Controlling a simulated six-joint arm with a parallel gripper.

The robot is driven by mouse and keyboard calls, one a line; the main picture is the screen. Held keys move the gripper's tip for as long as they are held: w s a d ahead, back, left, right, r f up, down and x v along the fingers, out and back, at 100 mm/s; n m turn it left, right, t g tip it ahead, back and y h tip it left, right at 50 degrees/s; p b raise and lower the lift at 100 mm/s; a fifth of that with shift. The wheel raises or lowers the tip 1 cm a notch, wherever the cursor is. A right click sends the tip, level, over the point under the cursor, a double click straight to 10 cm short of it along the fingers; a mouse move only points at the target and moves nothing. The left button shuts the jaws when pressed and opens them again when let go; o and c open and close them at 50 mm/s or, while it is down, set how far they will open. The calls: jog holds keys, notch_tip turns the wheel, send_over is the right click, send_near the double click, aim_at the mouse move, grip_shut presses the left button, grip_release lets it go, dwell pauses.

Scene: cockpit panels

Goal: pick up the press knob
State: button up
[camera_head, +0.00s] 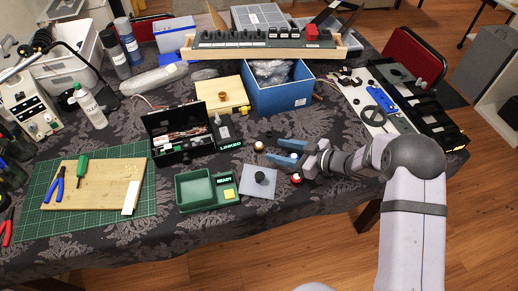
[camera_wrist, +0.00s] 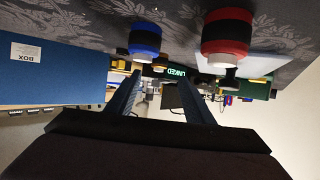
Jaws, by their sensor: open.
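Several small round knobs stand near my gripper, and I cannot tell which is the press knob. A blue one (camera_wrist: 145,40) and a red one (camera_wrist: 228,38), each with a black band and a white end, show large in the upside-down wrist view. The red one (camera_head: 296,178) stands below my gripper in the head view; the blue one (camera_head: 293,156) is partly hidden by the fingers. An orange-and-white one (camera_head: 259,146) stands just left of the fingertips. A black knob (camera_head: 260,177) sits on a grey plate (camera_head: 254,192). My gripper (camera_head: 274,150) is open, its blue fingers pointing left.
A blue box (camera_head: 278,98) stands behind my gripper. The LINKED unit (camera_head: 228,138) and an open black case (camera_head: 177,145) lie left. A green tray unit marked READY (camera_head: 207,189) is front left. A panel with tools (camera_head: 382,105) lies right. Dark patterned cloth covers the table.

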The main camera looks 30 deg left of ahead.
aim_at(260, 146)
jog(key=shift+p+x, duration=0.95)
jog(key=shift+x, duration=2.75)
jog(key=shift+w, duration=0.1)
jog(key=c, duration=1.1)
jog(key=shift+c, duration=0.2)
notch_tip(260, 146, up, 10)
jog(key=b, duration=0.1)
